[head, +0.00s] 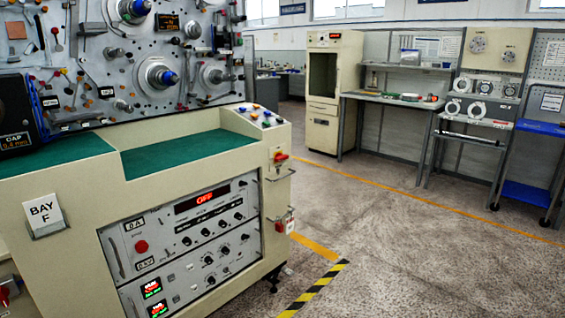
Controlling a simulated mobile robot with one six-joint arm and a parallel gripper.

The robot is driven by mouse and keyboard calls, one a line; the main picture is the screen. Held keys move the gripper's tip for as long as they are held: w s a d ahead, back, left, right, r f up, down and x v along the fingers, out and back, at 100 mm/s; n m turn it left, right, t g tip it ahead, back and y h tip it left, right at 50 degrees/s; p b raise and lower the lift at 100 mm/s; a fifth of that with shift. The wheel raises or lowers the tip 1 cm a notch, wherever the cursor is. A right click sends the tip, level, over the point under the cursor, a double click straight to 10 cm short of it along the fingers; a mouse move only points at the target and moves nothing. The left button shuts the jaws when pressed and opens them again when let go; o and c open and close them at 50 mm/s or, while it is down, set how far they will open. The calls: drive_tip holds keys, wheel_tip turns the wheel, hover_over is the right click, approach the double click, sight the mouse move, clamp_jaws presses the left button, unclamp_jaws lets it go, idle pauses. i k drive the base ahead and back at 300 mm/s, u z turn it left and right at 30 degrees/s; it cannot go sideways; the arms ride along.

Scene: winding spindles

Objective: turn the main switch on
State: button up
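The winding machine's beige cabinet (62,188) stands at the left in the head view. A red rotary handle (281,157) sits on a pale plate at the cabinet's right front corner. It may be the main switch, but no label can be read and its setting is too small to tell. Lower on the same side is another red and white fitting (284,225) beside a metal bar. A further red knob (5,295) is cut off at the lower left edge. My gripper is not in view.
The front panel (185,240) has knobs, a red button (141,246) and a lit red display (206,200). A green worktop (185,150) lies above. Open grey floor (400,260) spreads at the right, with benches and a tall beige cabinet (323,133) behind.

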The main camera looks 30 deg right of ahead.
sight(279, 157)
drive_tip(key=z, duration=0.1)
drive_tip(key=i, duration=0.9)
drive_tip(key=u, duration=0.05)
